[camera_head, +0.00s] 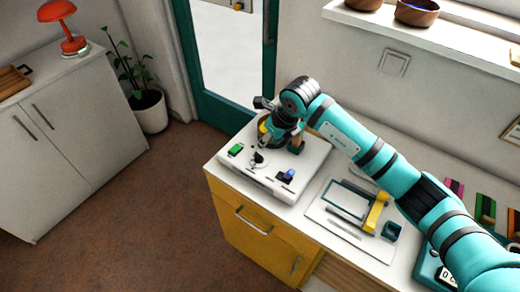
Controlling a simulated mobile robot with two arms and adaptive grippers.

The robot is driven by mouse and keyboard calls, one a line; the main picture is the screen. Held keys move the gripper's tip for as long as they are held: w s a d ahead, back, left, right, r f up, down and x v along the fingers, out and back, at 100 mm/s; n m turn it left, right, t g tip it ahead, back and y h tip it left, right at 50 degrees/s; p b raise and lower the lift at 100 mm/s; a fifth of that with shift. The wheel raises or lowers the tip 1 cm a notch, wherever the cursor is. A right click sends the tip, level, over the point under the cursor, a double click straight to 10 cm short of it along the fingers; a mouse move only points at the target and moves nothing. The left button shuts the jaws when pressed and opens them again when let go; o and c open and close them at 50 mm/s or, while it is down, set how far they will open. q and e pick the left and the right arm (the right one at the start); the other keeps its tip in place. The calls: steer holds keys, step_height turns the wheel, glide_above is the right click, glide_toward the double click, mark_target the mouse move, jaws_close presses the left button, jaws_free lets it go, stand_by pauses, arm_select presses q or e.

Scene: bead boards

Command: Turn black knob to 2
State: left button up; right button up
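A white board (232,165) lies on the counter and carries several small controls. A small black piece on a pale round base, which looks like the black knob (259,158), sits near the board's middle. Its pointer and any numbers are too small to read. My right gripper (266,142) comes in from the right over the back part of the board, just behind and above the knob. It points down and its fingers are dark and small, so I cannot tell whether they are open or shut, or whether they touch anything. My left gripper is out of view.
On the board are a green piece (236,150), a blue piece (288,175) and a brown block (297,147) close to my gripper. A second board with a yellow bar (376,212) lies to the right, under my arm. The counter's front edge is near.

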mark_target(258, 155)
steer(key=p+x, duration=0.1)
steer(key=x, duration=0.8)
steer(key=shift+a+f, duration=0.1)
steer(key=shift+f, duration=0.1)
steer(key=shift+w+f, duration=0.15)
steer(key=shift+f, duration=0.25)
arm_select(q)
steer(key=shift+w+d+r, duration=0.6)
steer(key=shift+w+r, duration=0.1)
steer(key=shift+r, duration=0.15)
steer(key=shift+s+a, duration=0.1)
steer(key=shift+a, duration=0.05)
arm_select(e)
jaws_close()
